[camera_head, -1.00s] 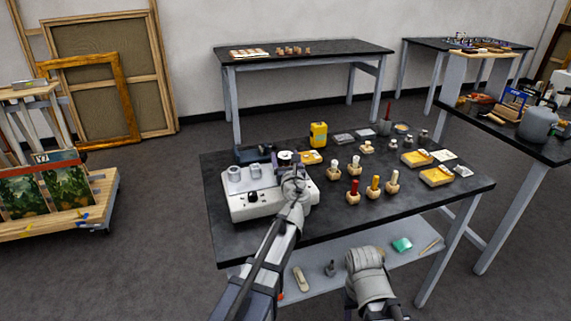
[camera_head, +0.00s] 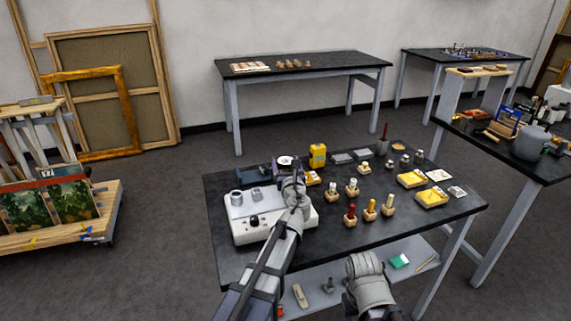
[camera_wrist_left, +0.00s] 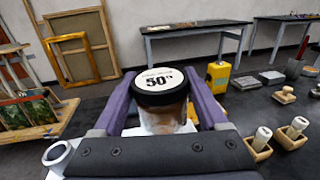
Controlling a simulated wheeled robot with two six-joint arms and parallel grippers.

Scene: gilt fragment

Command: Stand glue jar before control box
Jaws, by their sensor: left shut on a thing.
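The glue jar, with a black lid and a white top label reading 50 (camera_wrist_left: 160,82), is between the fingers of my left gripper (camera_wrist_left: 160,105). It looks upright, its pale body partly hidden by the gripper. In the head view the jar (camera_head: 287,161) shows above the table's rear left part, behind the control box; it appears lifted. The control box (camera_head: 250,232) is white with knobs and round sockets, at the table's left front. My left gripper (camera_head: 291,178) reaches over its right part. My right arm shows at the bottom, but its gripper is not visible.
A yellow canister (camera_head: 317,155) stands right of the jar. Several tools in wooden blocks (camera_head: 371,209) stand right of the control box. Yellow trays (camera_head: 432,198) lie farther right. The black tabletop (camera_head: 330,240) is clear along its front.

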